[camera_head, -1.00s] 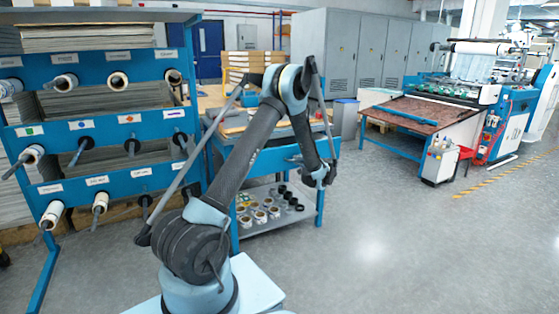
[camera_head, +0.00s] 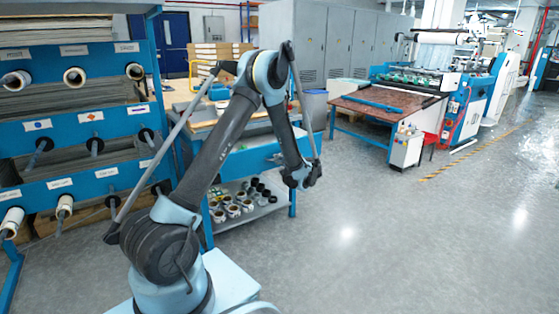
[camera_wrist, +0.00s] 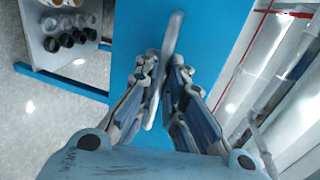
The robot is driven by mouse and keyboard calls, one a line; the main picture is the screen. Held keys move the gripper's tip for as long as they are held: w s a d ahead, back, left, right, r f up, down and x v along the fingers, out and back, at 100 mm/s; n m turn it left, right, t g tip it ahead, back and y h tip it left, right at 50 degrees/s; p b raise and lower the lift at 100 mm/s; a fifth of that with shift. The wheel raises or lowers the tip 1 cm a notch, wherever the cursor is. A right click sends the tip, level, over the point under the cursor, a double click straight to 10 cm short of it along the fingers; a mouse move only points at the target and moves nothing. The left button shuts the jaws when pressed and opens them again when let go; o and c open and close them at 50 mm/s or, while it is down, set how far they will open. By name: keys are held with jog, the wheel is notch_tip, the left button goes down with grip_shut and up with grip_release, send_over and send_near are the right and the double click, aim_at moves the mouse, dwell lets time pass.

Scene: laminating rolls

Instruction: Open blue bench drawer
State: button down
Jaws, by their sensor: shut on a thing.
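The blue bench (camera_head: 205,135) stands left of centre in the head view, with a worktop and a lower shelf. Its blue drawer front (camera_head: 240,166) faces me, partly behind my arm. In the wrist view the drawer front (camera_wrist: 205,25) is a flat blue panel with a grey bar handle (camera_wrist: 173,35). My gripper (camera_wrist: 162,65) has a finger on each side of the handle and is shut on it. In the head view my gripper (camera_head: 303,178) is at the right part of the bench front. I cannot tell how far the drawer is out.
A blue rack (camera_head: 70,130) with film rolls stands at the left. Several rolls (camera_head: 235,205) sit on the bench's lower shelf (camera_head: 262,214). A brown-topped table (camera_head: 385,107) and a laminating machine (camera_head: 445,80) are at the back right. The floor (camera_head: 400,240) at right is clear.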

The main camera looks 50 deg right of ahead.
jog(key=shift+w+a+f, duration=0.1)
jog(key=shift+w+a, duration=0.05)
jog(key=shift+a, duration=0.15)
jog(key=c, duration=1.7)
grip_release()
jog(key=shift+d, duration=0.1)
jog(key=v, duration=1.2)
jog(key=shift+d, duration=0.1)
